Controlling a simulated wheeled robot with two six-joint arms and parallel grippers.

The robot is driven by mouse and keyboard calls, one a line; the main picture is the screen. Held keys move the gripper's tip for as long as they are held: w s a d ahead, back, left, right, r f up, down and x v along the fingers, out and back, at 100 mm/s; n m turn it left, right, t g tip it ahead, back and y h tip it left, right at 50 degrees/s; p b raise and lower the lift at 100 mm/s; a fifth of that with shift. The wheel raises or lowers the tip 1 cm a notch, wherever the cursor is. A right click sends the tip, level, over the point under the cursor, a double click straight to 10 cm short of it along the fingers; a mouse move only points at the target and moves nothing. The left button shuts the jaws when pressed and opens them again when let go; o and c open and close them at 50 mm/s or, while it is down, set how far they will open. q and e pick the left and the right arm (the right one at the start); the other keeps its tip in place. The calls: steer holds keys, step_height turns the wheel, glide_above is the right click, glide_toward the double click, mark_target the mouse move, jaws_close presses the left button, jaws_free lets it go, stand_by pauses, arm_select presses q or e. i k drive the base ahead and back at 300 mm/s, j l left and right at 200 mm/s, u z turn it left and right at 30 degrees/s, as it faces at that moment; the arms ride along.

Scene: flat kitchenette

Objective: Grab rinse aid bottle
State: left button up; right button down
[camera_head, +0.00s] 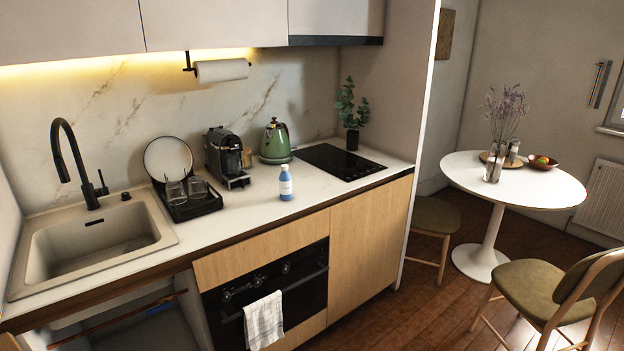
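The bottle (286,184), which I take for the rinse aid bottle, stands upright on the kitchen counter. It is small, with a blue lower body and a white upper part and cap. It stands near the counter's front edge, above the oven and apart from other things. Its label is too small to read. Neither of my grippers is in view.
A black hob (340,161) lies to the right. An open compartment (140,318) is under the sink (95,245).

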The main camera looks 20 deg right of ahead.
mark_target(285, 177)
steer(key=i+l, duration=0.1)
steer(key=l, duration=0.3)
steer(key=i+l, duration=0.15)
steer(key=l, duration=0.2)
steer(key=i+l, duration=0.1)
steer(key=l, duration=0.3)
steer(key=i+l, duration=0.15)
steer(key=l, duration=0.25)
steer(key=i+l+u, duration=0.1)
steer(key=l, duration=0.3)
steer(key=i+l, duration=0.1)
steer(key=l, duration=0.3)
steer(key=i+l, duration=0.1)
steer(key=l, duration=0.25)
